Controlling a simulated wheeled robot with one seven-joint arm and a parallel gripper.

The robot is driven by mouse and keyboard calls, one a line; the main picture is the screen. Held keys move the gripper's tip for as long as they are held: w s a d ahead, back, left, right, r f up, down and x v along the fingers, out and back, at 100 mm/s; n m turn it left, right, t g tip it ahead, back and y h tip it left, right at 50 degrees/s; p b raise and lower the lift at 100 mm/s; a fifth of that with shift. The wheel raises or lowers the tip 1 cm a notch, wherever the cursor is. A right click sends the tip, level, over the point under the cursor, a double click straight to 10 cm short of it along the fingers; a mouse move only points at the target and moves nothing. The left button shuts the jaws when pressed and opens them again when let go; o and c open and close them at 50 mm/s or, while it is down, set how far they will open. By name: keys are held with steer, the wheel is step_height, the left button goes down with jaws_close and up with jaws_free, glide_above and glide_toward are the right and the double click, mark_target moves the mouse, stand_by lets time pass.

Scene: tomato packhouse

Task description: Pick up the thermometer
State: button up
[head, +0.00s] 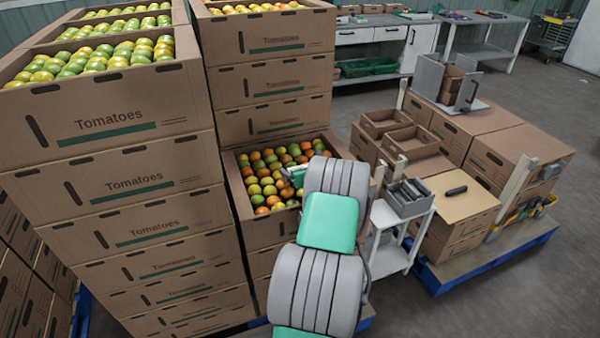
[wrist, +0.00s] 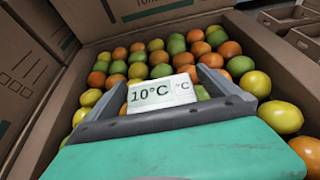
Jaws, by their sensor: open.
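The thermometer (wrist: 160,93) shows in the wrist view as a white panel reading 10°C, with a second small °C mark at its right. It is among the tomatoes in an open cardboard crate (wrist: 258,38). My gripper (wrist: 163,78) is open, with one grey finger on each side of the thermometer. I cannot tell whether either finger touches it. The gripper's near edge hides the thermometer's lower part. In the head view my gripper (head: 291,178) is over the tomato crate (head: 262,232), largely hidden by my arm.
Tall stacks of tomato cartons (head: 115,122) stand at the left and behind the crate (head: 270,84). A small white stand (head: 390,253) holding a grey bin (head: 407,205) is at the right. Cartons on a blue pallet (head: 480,262) are beyond it. Open floor lies at the far right.

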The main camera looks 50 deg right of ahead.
steer(key=shift+r, duration=0.1)
steer(key=c, duration=1.6)
